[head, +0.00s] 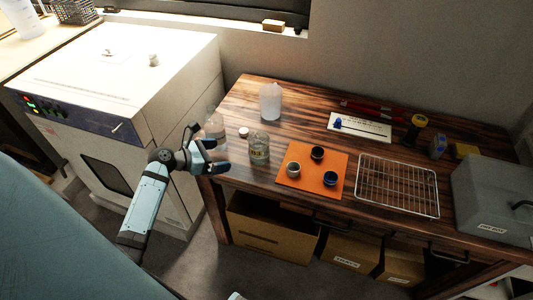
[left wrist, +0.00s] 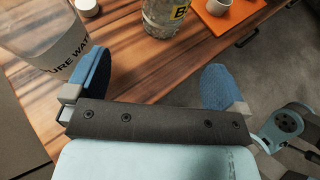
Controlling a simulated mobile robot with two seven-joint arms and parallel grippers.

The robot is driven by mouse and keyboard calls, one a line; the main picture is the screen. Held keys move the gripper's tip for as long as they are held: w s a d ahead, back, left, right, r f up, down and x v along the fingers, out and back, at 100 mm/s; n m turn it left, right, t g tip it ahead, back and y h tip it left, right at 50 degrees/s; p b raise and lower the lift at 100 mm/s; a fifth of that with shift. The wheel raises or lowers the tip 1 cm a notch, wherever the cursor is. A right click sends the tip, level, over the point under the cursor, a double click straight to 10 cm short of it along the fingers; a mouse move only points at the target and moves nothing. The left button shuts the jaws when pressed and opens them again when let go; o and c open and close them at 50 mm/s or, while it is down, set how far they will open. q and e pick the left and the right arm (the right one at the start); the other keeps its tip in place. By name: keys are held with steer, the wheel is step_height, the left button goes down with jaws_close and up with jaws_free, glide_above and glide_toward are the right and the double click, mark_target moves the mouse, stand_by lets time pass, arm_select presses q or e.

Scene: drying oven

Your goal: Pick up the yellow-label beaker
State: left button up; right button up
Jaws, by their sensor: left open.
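The yellow-label beaker (head: 258,150) is a clear glass vessel standing upright near the front left of the wooden table. In the left wrist view the beaker (left wrist: 166,16) is at the top edge, partly cut off, with its yellow label at its right side. My left gripper (head: 222,157) is at the table's front left corner, to the left of the beaker and apart from it. In the left wrist view its two blue fingers (left wrist: 157,62) are spread wide with nothing between them. My right gripper is not seen.
A clear water bottle (head: 214,124) stands close behind my left gripper. A white cap (head: 244,132) lies near the beaker. An orange mat (head: 297,178) with three small cups is to the right, then a wire rack (head: 398,184). A white jug (head: 270,102) stands behind.

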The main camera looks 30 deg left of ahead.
mark_target(250, 152)
arm_select(q)
steer(key=x, duration=0.7)
steer(key=shift+w+f+b, duration=0.15)
steer(key=shift+b, duration=0.2)
steer(key=shift+d+b+x, duration=0.15)
steer(key=shift+x, duration=1.35)
steer(key=shift+d+b+x, duration=0.15)
steer(key=shift+x, duration=1.35)
steer(key=shift+s, duration=0.2)
steer(key=c, duration=1.1)
steer(key=shift+r, duration=0.25)
